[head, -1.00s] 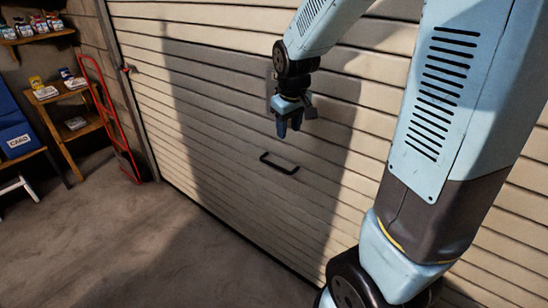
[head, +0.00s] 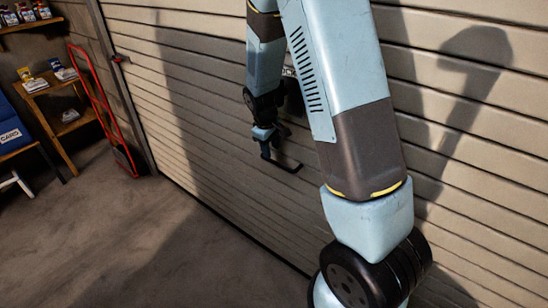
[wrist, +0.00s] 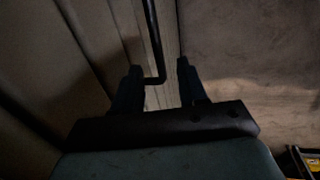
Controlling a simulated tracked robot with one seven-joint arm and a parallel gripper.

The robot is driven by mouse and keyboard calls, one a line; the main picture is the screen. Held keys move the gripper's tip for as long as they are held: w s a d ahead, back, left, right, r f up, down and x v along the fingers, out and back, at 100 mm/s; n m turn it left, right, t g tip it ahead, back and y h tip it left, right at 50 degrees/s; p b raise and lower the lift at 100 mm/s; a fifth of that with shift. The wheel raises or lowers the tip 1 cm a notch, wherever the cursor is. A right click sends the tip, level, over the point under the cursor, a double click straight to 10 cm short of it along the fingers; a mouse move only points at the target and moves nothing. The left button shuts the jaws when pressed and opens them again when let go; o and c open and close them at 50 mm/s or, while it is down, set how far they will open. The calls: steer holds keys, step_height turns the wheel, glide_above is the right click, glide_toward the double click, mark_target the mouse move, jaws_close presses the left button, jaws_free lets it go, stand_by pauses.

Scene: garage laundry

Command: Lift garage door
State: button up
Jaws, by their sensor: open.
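The beige slatted garage door (head: 210,140) is down and fills most of the head view. Its black bar handle (head: 287,167) sits low on the door, partly hidden behind my gripper. My gripper (head: 266,154) is at the left end of the handle, close to the door. In the wrist view, my gripper (wrist: 157,72) has its two fingers apart, and the black handle (wrist: 153,45) runs into the gap between them. The handle's bent end shows between the fingertips. I cannot tell whether either finger touches it.
A red hand truck (head: 103,105) leans by the door's left edge. Wooden shelves (head: 62,105) with small items and a blue container (head: 12,130) stand at the far left. The concrete floor (head: 130,240) in front of the door is clear.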

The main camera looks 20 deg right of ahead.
mark_target(275, 162)
steer(key=shift+w+d+f, duration=0.15)
steer(key=shift+d+f, duration=0.1)
steer(key=shift+f, duration=0.8)
steer(key=shift+w+d+f, duration=0.1)
steer(key=shift+d+f, duration=0.15)
steer(key=shift+f, duration=0.85)
steer(key=shift+w+d+f, duration=0.15)
steer(key=shift+d+f, duration=0.1)
steer(key=shift+f, duration=0.8)
jaws_close()
